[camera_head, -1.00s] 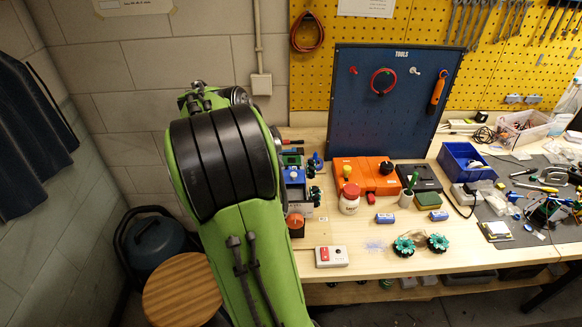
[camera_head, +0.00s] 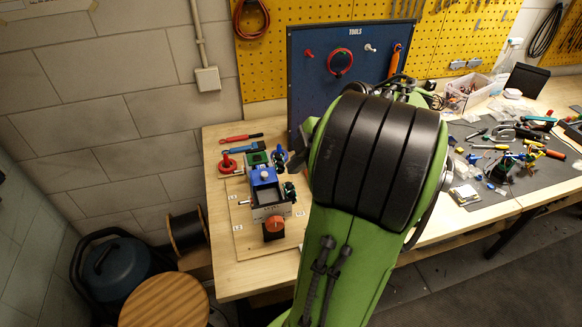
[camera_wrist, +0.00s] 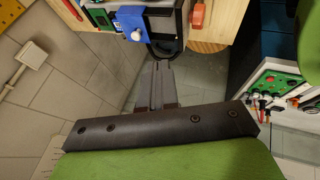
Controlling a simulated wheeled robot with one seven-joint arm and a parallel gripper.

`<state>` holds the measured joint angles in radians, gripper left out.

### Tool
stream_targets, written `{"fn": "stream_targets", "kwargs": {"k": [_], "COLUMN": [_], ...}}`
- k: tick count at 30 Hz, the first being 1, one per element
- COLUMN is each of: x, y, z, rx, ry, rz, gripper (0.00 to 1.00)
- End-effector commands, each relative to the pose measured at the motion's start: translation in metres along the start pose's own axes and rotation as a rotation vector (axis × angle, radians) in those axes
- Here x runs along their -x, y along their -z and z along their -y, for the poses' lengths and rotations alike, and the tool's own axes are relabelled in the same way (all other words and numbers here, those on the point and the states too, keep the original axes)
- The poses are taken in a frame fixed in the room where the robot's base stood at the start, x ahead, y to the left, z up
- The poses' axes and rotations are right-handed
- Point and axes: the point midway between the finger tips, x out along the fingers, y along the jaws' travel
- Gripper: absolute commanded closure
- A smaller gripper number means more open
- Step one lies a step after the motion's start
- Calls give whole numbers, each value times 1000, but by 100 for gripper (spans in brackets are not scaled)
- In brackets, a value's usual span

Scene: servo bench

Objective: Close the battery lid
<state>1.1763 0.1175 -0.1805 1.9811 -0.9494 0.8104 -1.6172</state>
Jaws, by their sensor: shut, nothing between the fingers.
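A device stands on the bench's left end, with a blue part (camera_head: 264,177) carrying a pale round knob at the back of a dark open compartment (camera_head: 270,196). The blue part looks like the raised battery lid, though I cannot be sure. In the wrist view the blue part (camera_wrist: 131,20) and its knob show at the top, beside the dark compartment (camera_wrist: 176,48). My gripper (camera_wrist: 163,64) is shut and empty, its fingers pointing toward the device. Any contact is unclear. In the head view my arm hides my gripper.
An orange knob (camera_head: 274,224) sits at the device's front. Red (camera_head: 228,165) and green (camera_head: 257,158) parts stand behind it, with tools at the back. A blue TOOLS board (camera_head: 308,80) rises behind. A round wooden stool (camera_head: 163,300) stands below the bench at left.

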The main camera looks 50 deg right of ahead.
Motion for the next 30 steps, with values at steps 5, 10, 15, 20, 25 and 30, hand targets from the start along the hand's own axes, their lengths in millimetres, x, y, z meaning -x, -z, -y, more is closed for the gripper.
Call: {"fn": "stream_targets", "kwargs": {"k": [5,10,15,20,25,30], "x": [-38,-76,-103,-115,-118,-118], "y": [0,0,-2,-4,-5,-5], "z": [2,2,-11,-27,-31,-31], "rx": [-3,-4,-3,-4,-5,-5], "ry": [7,8,6,4,3,2], "rz": [-4,-3,0,1,2,2], "gripper": [100,100,100,100,100,100]}}
